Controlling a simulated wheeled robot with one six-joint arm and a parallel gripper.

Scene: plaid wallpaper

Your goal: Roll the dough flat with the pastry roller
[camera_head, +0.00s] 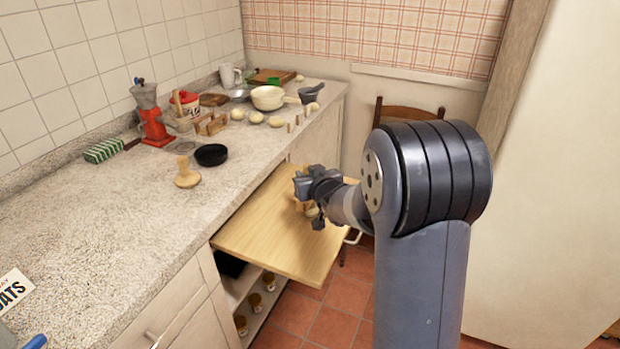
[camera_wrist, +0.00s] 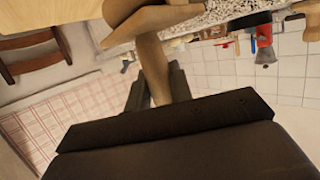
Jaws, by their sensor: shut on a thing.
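My gripper (camera_head: 316,186) is over the pull-out wooden board (camera_head: 262,228) in the head view. In the wrist view its dark fingers (camera_wrist: 158,88) are closed around a wooden handle with a wider wooden head, which looks like the pastry roller (camera_wrist: 152,62). The roller is mostly hidden behind my gripper in the head view.
The stone counter (camera_head: 100,235) on the left holds a wooden stamp-like tool (camera_head: 187,174), a black dish (camera_head: 211,155), a red coffee grinder (camera_head: 153,120) and a cream pan (camera_head: 268,98). Open shelves with jars (camera_head: 255,300) are below the board. A chair (camera_head: 408,112) stands behind.

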